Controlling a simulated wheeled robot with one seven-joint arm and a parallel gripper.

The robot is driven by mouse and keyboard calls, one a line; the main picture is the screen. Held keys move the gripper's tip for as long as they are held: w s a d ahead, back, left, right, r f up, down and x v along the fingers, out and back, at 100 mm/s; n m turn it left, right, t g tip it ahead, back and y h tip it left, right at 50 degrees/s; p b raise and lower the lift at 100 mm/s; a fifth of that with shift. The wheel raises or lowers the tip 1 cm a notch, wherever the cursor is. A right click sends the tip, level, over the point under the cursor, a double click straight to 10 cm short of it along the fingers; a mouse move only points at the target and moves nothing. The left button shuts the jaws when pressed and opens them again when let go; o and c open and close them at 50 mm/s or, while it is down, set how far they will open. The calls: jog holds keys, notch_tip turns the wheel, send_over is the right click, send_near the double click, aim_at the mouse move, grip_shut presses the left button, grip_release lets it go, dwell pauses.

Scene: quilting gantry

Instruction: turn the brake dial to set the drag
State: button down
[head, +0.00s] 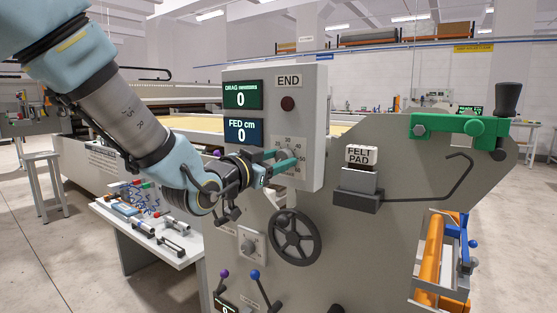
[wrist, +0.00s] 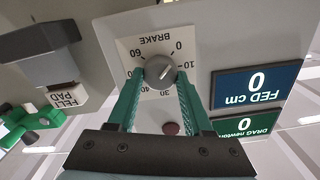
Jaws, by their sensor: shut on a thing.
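The brake dial (wrist: 160,72) is a small round grey knob on a pale scale plate (wrist: 127,44) marked BRAKE, with numbers from 0 to 60. The wrist view shows it upside down. My gripper (wrist: 159,75) has its green fingers on either side of the knob, shut on it. In the head view, my gripper (head: 289,161) reaches the front of the grey control box (head: 311,110) from the left, and its fingers hide the knob. The green DRAG newtons display (head: 242,95) reads 0. The knob's exact pointer setting is hard to read.
The blue FED cm display (head: 243,132) reads 0. A dark handwheel (head: 296,237) sits just below my gripper. A felt pad block (head: 361,157) and bent hook (head: 445,185) are on the right. Levers with purple and blue knobs (head: 255,275) stand below.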

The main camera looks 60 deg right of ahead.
jog(key=shift+b, duration=0.3)
jog(key=shift+s+f+m+b, duration=0.1)
jog(key=shift+m+b, duration=3.45)
jog(key=shift+b, duration=1.6)
jog(key=shift+f+m+b, duration=0.1)
jog(key=shift+m+b, duration=3.45)
jog(key=shift+b, duration=1.6)
jog(key=shift+c, duration=1.5)
grip_release()
jog(key=shift+r, duration=0.1)
